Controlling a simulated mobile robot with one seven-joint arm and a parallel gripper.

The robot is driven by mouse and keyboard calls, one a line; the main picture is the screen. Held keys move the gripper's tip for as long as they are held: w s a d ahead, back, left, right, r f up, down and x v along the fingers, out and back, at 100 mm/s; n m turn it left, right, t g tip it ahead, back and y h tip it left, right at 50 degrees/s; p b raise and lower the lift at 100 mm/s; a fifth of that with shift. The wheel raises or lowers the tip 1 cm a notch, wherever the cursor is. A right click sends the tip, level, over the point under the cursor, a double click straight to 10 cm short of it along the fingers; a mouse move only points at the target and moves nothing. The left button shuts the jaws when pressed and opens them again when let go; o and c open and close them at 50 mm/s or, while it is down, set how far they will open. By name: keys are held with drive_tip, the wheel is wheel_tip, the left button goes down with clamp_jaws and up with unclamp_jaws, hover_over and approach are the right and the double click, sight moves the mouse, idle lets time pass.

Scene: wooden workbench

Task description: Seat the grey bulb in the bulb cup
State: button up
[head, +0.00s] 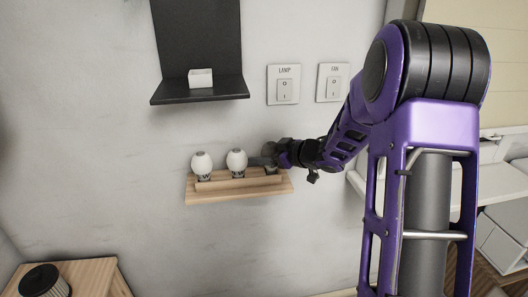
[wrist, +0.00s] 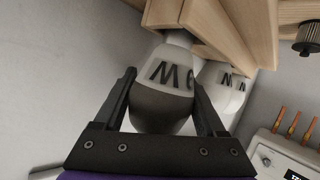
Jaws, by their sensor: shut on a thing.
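The grey bulb (wrist: 158,108) is between my gripper's two fingers (wrist: 165,98) in the wrist view, with a pale lettered band towards its base. My gripper (head: 270,153) is shut on it at the right end of the small wooden shelf (head: 236,190) in the head view. The bulb's base is close to the shelf wood, and I cannot tell whether it still rests there. A small white open-topped cup (head: 201,78), apparently the bulb cup, stands on the black wall ledge (head: 199,94), above and left of my gripper.
Two white bulbs stand on the wooden shelf to the left of my gripper, one at the left (head: 202,165) and one nearer (head: 236,162). A lamp switch (head: 284,86) and a fan switch (head: 333,84) are on the wall above. The wall between shelf and ledge is clear.

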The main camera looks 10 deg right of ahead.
drive_tip(key=shift+f, duration=0.5)
idle(0.6)
drive_tip(key=o, duration=1.3)
drive_tip(key=shift+d+r, duration=0.1)
drive_tip(key=shift+r, duration=0.05)
drive_tip(key=shift+s+d+r, duration=0.15)
drive_tip(key=shift+s+d, duration=0.1)
drive_tip(key=p+v, duration=0.1)
drive_tip(key=v, duration=0.7)
drive_tip(key=p+v, duration=0.1)
drive_tip(key=v, duration=0.7)
drive_tip(key=shift+s+a, duration=0.1)
drive_tip(key=shift+s, duration=0.3)
